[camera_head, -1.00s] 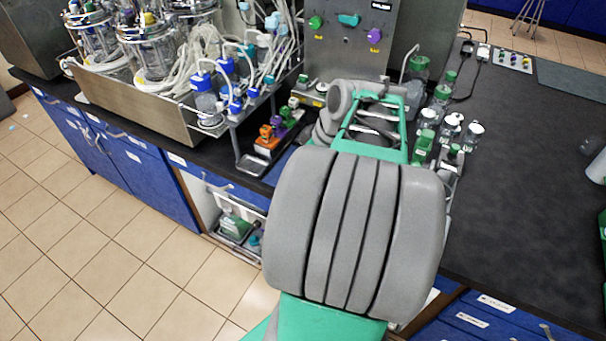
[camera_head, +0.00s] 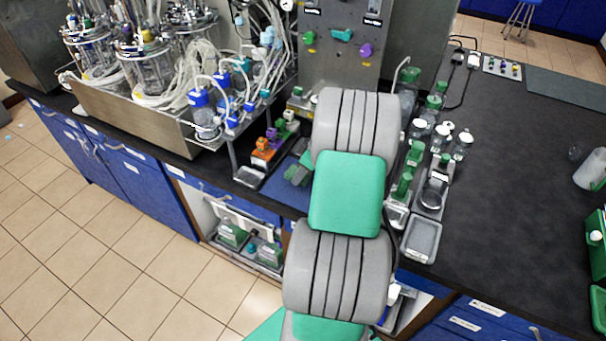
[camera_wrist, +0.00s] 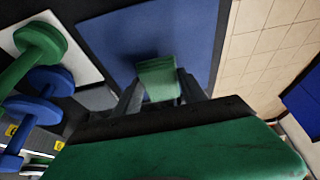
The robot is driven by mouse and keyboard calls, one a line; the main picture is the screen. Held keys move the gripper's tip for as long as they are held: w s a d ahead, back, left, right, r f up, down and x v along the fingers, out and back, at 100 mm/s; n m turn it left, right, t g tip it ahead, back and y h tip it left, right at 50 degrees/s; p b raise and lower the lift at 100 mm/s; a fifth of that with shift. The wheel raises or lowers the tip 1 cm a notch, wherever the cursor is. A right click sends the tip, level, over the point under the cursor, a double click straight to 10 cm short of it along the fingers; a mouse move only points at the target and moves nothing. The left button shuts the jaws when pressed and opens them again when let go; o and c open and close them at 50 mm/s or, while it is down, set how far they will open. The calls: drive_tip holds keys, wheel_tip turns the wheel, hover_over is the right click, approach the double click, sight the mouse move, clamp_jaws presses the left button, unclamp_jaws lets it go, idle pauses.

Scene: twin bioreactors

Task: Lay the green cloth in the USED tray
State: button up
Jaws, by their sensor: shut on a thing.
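The green cloth (camera_wrist: 158,78) is a small folded piece between the fingers of my gripper (camera_wrist: 160,92) in the wrist view. The fingers are shut on it, over a blue mat (camera_wrist: 155,35); I cannot tell whether the cloth still touches the mat. In the head view my arm hides most of the gripper, and a dark green-grey patch shows at the blue mat (camera_head: 281,188). A grey tray (camera_head: 421,240) lies right of my arm at the bench's front edge. I can read no USED label on it.
Green-capped and white-capped bottles (camera_head: 440,138) stand behind the grey tray. A rack with orange and purple clamps (camera_head: 266,148) is left of the mat. Green and blue dumbbell-shaped pieces (camera_wrist: 35,55) sit close left in the wrist view.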

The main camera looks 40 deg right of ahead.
wheel_tip(320, 180, down, 2)
drive_tip(key=shift+f+p, duration=0.1)
drive_tip(key=shift+p, duration=0.2)
drive_tip(key=shift+f, duration=0.2)
drive_tip(key=o, duration=1.3)
